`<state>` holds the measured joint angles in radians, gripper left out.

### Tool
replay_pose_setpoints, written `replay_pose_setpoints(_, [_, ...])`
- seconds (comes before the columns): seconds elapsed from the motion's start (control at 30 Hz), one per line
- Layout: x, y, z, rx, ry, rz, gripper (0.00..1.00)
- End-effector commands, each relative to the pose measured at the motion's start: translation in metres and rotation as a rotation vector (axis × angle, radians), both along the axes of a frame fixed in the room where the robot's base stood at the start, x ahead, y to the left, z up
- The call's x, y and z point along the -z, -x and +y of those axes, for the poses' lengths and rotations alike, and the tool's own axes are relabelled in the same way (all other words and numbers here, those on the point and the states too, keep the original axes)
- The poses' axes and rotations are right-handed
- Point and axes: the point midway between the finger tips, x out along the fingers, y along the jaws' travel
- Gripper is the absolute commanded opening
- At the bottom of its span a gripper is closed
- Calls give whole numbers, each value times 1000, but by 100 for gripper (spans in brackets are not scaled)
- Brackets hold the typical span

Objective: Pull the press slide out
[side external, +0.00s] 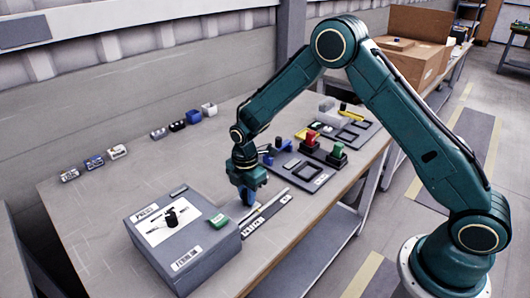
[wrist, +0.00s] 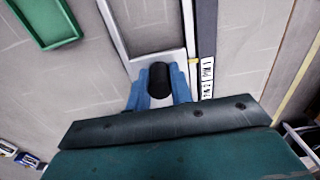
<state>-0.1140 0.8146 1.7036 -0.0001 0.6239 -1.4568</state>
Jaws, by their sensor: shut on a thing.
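The press (side external: 180,245) is a grey box with a white label on top and stands at the table's near left. The press slide (side external: 265,210) is a light, narrow strip on the table at the box's right side. In the wrist view the slide (wrist: 150,25) is a grey plate with pale edges, and a black knob (wrist: 160,78) stands at its end. My gripper (wrist: 160,88) has its blue fingers shut on the knob from both sides. In the side view my gripper (side external: 250,196) points down over the slide and hides the knob.
A dark labelled strip (wrist: 207,75) lies close beside the slide. A green tray-like part (wrist: 45,20) shows at upper left in the wrist view. Dark trays (side external: 300,168) with red, yellow and green parts stand behind my gripper. Small blocks (side external: 193,117) line the table's far side; the left-middle table is clear.

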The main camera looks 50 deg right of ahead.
Motion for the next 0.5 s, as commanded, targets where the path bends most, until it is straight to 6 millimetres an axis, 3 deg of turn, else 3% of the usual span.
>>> replay_pose_setpoints(0.5, [-1,-1,-22,2,1,-2,0])
